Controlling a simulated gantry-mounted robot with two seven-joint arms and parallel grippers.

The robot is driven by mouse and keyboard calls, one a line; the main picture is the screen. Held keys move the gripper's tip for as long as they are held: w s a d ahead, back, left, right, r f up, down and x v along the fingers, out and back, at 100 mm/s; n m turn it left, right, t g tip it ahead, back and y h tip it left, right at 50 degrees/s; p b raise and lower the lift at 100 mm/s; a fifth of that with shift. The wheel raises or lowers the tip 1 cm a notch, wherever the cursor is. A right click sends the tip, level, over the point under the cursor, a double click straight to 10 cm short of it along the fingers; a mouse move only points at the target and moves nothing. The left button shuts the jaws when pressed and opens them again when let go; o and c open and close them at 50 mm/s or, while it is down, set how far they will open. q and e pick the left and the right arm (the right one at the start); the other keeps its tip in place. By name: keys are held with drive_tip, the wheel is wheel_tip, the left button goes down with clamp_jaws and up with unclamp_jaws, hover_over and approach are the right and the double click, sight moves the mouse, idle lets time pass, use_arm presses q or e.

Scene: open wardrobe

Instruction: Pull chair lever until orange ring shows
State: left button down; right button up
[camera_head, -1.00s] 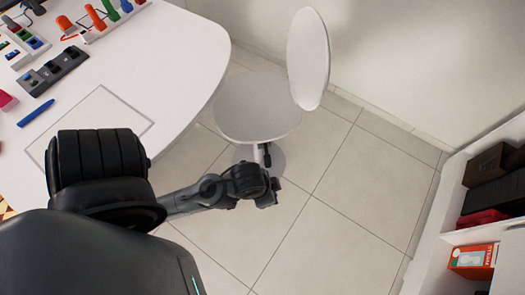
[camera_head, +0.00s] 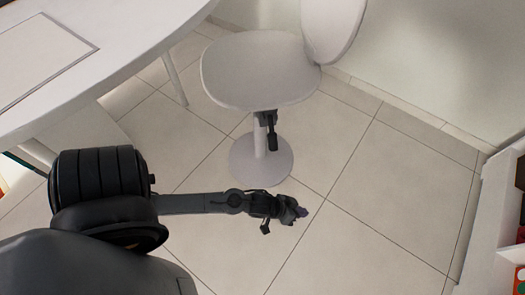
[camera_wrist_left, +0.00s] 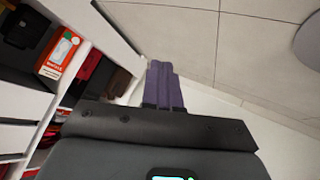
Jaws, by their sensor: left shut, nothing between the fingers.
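The white chair (camera_head: 258,72) stands upright on the tiled floor, with a round seat, an oval backrest and a round base (camera_head: 261,160). Its dark lever (camera_head: 271,132) hangs under the seat beside the post. No orange ring shows on it. My left gripper (camera_head: 301,213) is in front of the chair base and to its right, apart from the lever. In the left wrist view its purple fingers (camera_wrist_left: 165,85) are together with nothing between them. The chair base edge (camera_wrist_left: 309,42) shows at the right there. My right gripper is not in view.
A white desk (camera_head: 90,55) with a leg (camera_head: 175,80) is at the left of the chair. White shelves (camera_head: 492,235) stand at the right, holding a red and white box (camera_wrist_left: 60,52). The floor between is clear.

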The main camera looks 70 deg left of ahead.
sight(272, 136)
use_arm(q)
drive_tip(key=s+a+f+n+t+h, duration=0.1)
drive_tip(key=a+f+n+t+h, duration=0.1)
drive_tip(key=a+f+n+h, duration=0.3)
drive_tip(key=s+a+f+n+t+h, duration=0.1)
drive_tip(key=s+a+h, duration=0.1)
drive_tip(key=a, duration=0.6)
drive_tip(key=s+a+r+n+t+h, duration=0.1)
drive_tip(key=s+a+r+n, duration=0.2)
drive_tip(key=a, duration=0.4)
drive_tip(key=s+a+r+n+t+h, duration=0.2)
drive_tip(key=a+r, duration=0.4)
drive_tip(key=a, duration=0.1)
drive_tip(key=s+a+r+n+t+h, duration=0.1)
drive_tip(key=s+a+r+n, duration=0.2)
drive_tip(key=a, duration=0.5)
drive_tip(key=w+d+r+p, duration=0.3)
drive_tip(key=w+d+r, duration=0.3)
drive_tip(key=d, duration=0.3)
drive_tip(key=shift+w+d+r, duration=0.25)
drive_tip(key=shift+w+d, duration=0.15)
drive_tip(key=shift+w, duration=0.4)
